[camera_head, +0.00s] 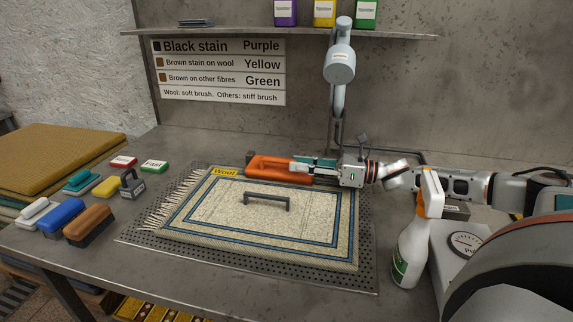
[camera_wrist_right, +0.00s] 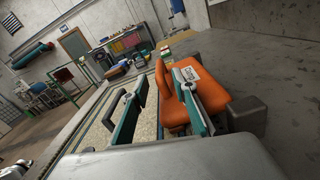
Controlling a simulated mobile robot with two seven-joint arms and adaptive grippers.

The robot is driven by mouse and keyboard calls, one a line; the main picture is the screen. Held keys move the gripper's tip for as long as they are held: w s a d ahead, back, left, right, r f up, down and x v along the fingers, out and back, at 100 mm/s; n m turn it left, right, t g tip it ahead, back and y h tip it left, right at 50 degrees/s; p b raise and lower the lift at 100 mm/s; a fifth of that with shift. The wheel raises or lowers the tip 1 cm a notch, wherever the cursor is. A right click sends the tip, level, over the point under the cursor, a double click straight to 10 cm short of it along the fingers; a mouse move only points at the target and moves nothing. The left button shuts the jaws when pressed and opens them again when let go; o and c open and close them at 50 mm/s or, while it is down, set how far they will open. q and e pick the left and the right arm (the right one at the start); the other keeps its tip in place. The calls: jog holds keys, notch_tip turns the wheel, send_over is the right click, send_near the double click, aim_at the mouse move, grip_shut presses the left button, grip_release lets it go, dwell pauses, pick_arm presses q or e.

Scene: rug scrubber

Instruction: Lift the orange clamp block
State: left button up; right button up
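The orange clamp block (camera_head: 262,163) lies along the back edge of the cream rug, right of the yellow "Wool" label. My right gripper (camera_head: 300,166) reaches in from the right, its fingers at the block and hiding part of it. In the right wrist view, my right gripper (camera_wrist_right: 162,78) has its two teal-and-grey fingers spread apart. The clamp block (camera_wrist_right: 232,93) shows there with a wide body at the right finger and an upright orange part between the fingers. Contact with the fingers cannot be told. My left gripper is out of view.
The rug (camera_head: 225,205) has a dark handle (camera_head: 266,198) on it and lies on a perforated tray (camera_head: 300,275). A spray bottle (camera_head: 411,245) and gauge unit (camera_head: 462,248) stand at right. Brushes (camera_head: 89,225) lie at left. A grey jointed device (camera_head: 339,65) hangs behind the block.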

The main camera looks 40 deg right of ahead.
aim_at(288, 163)
jog(key=shift+x, duration=2)
grip_shut()
